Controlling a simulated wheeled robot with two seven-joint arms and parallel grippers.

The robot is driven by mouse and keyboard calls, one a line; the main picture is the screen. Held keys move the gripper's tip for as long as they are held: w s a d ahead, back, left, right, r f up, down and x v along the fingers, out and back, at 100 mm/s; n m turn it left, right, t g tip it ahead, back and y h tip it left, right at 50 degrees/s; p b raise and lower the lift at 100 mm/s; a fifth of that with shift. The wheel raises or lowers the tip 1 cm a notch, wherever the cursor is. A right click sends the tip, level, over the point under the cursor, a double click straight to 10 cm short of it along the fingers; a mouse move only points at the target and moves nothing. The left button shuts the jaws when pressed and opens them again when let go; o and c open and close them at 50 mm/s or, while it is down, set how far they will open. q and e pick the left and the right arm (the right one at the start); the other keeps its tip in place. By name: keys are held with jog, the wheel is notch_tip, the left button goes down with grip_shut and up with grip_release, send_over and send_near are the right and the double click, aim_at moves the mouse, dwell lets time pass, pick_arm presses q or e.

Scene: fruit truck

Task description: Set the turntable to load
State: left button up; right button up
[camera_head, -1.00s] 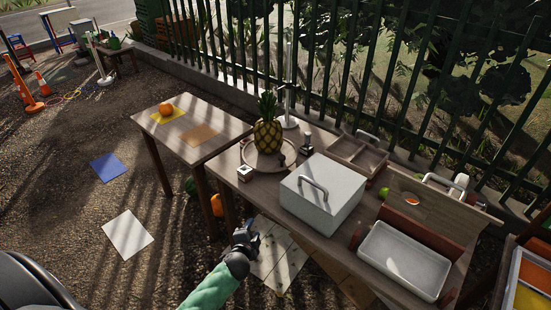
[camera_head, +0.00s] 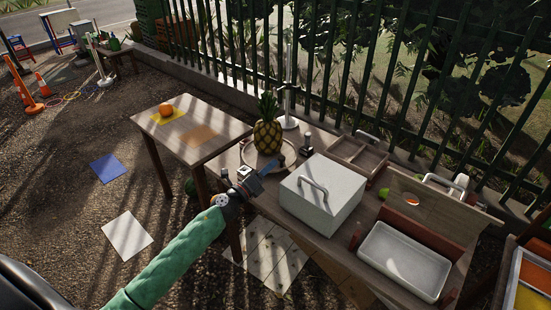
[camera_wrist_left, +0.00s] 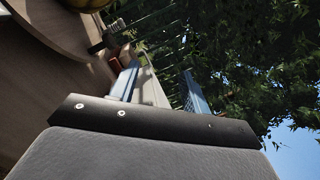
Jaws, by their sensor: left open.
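The round wooden turntable (camera_head: 249,158) sits on the work table with an upright pineapple (camera_head: 267,137) on it. In the left wrist view, the turntable's edge (camera_wrist_left: 60,28) fills the upper left, with the pineapple (camera_wrist_left: 88,4) at the top. A small dark ridged knob or handle (camera_wrist_left: 97,47) sticks out at the turntable's rim there. My right gripper is not in view.
A divided wooden tray (camera_head: 357,155) and a white basin (camera_head: 402,262) are further right. A side table (camera_head: 160,125) with an orange (camera_head: 166,109) is left.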

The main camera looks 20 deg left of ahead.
pick_arm(q)
jog(key=w+a+m+g+h, duration=0.2)
jog(key=w+m+g+h, duration=0.25)
jog(key=m, duration=0.65)
jog(key=m+g+y, duration=0.2)
jog(key=m+g, duration=0.2)
send_near(279, 158)
jog(key=w, duration=0.1)
jog(key=p+x, duration=0.3)
jog(key=x, duration=0.3)
jog(key=shift+d, duration=0.25)
jog(key=shift+w+d+f, duration=0.35)
jog(key=shift+w+d, duration=0.05)
jog(key=shift+d, duration=0.05)
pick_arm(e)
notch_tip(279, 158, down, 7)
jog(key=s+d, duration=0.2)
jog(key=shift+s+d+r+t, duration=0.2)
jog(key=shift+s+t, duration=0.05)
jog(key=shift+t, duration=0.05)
pick_arm(q)
grip_shut()
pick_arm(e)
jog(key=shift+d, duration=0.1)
